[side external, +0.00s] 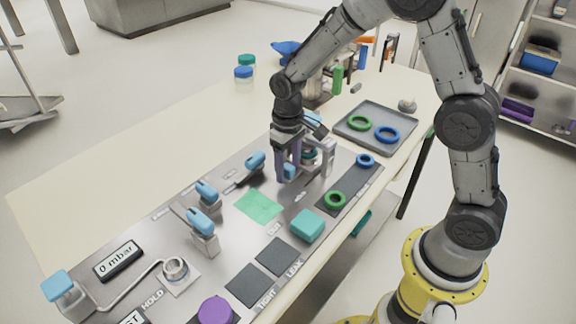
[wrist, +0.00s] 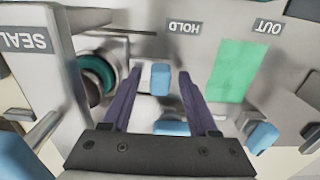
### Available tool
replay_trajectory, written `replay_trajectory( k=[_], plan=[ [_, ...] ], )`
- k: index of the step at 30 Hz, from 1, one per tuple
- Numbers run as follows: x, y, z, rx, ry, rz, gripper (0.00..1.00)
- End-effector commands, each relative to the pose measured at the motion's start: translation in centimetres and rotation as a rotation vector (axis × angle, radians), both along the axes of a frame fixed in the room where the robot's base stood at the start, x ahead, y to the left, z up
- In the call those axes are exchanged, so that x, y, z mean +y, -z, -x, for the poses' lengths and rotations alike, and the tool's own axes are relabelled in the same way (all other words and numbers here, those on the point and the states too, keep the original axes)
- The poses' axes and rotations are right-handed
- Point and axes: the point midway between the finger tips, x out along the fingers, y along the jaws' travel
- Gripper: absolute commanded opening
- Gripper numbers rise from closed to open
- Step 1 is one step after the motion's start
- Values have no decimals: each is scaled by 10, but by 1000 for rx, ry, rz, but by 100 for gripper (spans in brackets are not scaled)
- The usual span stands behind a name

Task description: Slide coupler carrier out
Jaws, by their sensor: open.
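My gripper (side external: 286,172) points down over the panel beside a grey metal bracket. In the wrist view its two dark purple fingers (wrist: 158,88) are open, one on each side of a small blue handle (wrist: 160,78). I cannot tell whether they touch it. The handle also shows next to the fingers in the side external view (side external: 290,171). A coupler with a teal ring (wrist: 97,72) sits in the metal housing left of the fingers; I take this as the coupler carrier. In the side external view the bracket (side external: 327,158) partly hides behind my gripper.
A green patch (side external: 258,206) lies on the panel near the gripper. Blue-handled levers (side external: 207,192) stand to its left. A grey tray (side external: 365,120) with rings lies behind right.

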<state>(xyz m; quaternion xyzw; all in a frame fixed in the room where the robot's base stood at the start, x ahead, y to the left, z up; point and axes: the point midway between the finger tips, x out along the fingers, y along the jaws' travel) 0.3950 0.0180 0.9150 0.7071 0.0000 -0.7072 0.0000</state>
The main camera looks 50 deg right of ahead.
Motion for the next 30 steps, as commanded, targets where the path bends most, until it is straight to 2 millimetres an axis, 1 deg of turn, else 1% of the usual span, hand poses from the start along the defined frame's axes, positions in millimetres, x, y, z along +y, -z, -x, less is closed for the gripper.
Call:
replay_trajectory(
  k=[4, 5, 6, 8, 12, 14, 15, 30],
  plan=[
    [0, 0, 0, 0, 0, 0, 60],
    [0, 0, 0, 0, 0, 0, 56],
    [0, 0, 0, 0, 0, 0, 49],
    [0, 0, 0, 0, 0, 0, 38],
    [0, 0, 0, 0, 0, 0, 13],
    [0, 0, 0, 0, 0, 0, 2],
    [0, 0, 0, 0, 0, 0, 0],
    [0, -1, 0, -1, 0, 0, 0]
  ],
)
